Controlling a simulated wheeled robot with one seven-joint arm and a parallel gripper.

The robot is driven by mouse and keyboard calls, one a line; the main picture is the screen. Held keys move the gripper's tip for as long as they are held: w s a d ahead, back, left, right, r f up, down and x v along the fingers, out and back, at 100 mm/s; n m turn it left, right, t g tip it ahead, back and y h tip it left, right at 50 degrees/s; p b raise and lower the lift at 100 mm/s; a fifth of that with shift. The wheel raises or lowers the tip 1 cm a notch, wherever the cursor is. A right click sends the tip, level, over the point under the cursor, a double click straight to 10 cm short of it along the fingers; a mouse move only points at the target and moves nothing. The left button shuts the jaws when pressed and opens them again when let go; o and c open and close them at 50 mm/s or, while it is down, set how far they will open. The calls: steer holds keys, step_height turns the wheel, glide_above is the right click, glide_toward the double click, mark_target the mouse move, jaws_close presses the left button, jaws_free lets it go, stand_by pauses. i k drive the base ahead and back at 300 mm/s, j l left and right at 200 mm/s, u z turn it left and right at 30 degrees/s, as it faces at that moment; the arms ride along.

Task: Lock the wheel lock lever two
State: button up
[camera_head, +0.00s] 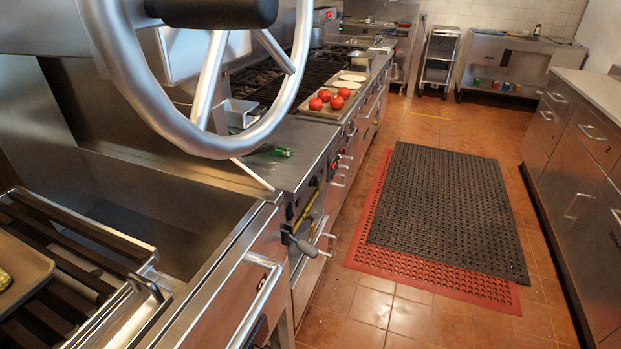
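A large grey handwheel (128,82) with spokes and a dark hub (212,12) fills the upper left, close to the camera. A small grey lever-like handle (301,244) sticks out from the front of the counter below the middle. A yellow bar (306,208) shows just above it. I cannot tell whether either is wheel lock lever two, and no label is readable there. The lever's locked or unlocked state does not show. My gripper is not in view.
A steel counter (310,133) runs along the left with a tray (322,113) of tomatoes. Dark slats (75,228) and a metal handle (262,290) are at lower left. A black mat (440,205) over a red mat (375,258) covers the open aisle. Drawers (575,150) line the right.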

mark_target(305, 247)
steer(key=u, duration=1.25)
steer(key=l+u, duration=0.1)
steer(key=u, duration=0.4)
steer(key=l+u, duration=0.15)
steer(key=u, duration=0.3)
steer(key=l+u, duration=0.15)
steer(key=u, duration=0.35)
steer(key=l+u, duration=0.15)
steer(key=u, duration=0.35)
steer(key=k+l+u, duration=0.15)
steer(key=l+u, duration=0.25)
steer(key=k+l+u, duration=0.15)
steer(key=l+u, duration=0.3)
steer(key=k+l+u, duration=0.15)
steer(key=u, duration=0.25)
steer(key=k+l+u, duration=0.15)
steer(key=k+u, duration=0.3)
steer(key=k+l+u, duration=0.15)
steer(key=k, duration=0.25)
steer(key=k+l+u, duration=0.1)
steer(key=k, duration=0.35)
steer(key=k+l+z, duration=0.35)
steer(key=k+z, duration=0.15)
steer(key=k+l+z, duration=0.45)
steer(key=k+l, duration=0.15)
steer(key=k+l+z, duration=0.5)
steer(key=l, duration=0.25)
steer(key=k+l+z, duration=0.3)
steer(key=l+z, duration=0.3)
